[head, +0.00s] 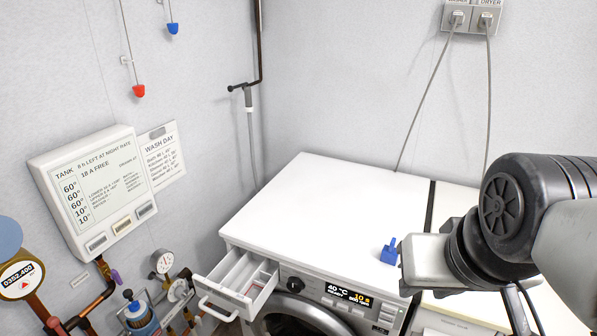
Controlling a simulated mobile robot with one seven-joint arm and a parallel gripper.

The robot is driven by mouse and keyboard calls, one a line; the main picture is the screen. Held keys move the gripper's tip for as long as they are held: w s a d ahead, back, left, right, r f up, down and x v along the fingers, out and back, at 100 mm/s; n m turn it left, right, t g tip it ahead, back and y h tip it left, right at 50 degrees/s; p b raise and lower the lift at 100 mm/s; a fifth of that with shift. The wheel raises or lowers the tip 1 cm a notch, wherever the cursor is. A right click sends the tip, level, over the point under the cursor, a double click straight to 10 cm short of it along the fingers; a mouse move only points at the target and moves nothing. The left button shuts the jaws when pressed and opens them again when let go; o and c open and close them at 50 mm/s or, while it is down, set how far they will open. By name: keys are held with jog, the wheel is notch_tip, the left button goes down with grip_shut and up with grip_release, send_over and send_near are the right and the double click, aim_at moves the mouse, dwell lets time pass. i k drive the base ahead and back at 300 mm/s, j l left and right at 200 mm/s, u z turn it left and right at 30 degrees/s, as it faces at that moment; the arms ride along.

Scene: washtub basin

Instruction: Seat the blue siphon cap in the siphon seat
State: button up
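The blue siphon cap (389,254) is a small blue piece with a narrow upright tab. It appears on the white washing machine top (310,195), near the front edge at the right. My gripper (425,262) is immediately right of the cap in the picture. Its fingers cannot be made out, so I cannot tell whether it is open or touches the cap. The detergent drawer (238,283) is pulled out at the machine's front left, with several compartments showing. I cannot clearly make out the siphon seat inside it.
A second white appliance stands right of a dark gap (430,195), partly behind my arm. A wall panel (95,190), a gauge (163,262) and pipes are at left. Two cords (425,95) hang from the outlets. Most of the machine top is clear.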

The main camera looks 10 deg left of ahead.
aim_at(229, 286)
jog(key=i+j+u, duration=0.1)
jog(key=u, duration=1.25)
jog(key=k+z, duration=0.15)
jog(key=z, duration=1.35)
jog(key=i+j+z, duration=0.5)
jog(key=j, duration=0.25)
jog(key=k, duration=0.1)
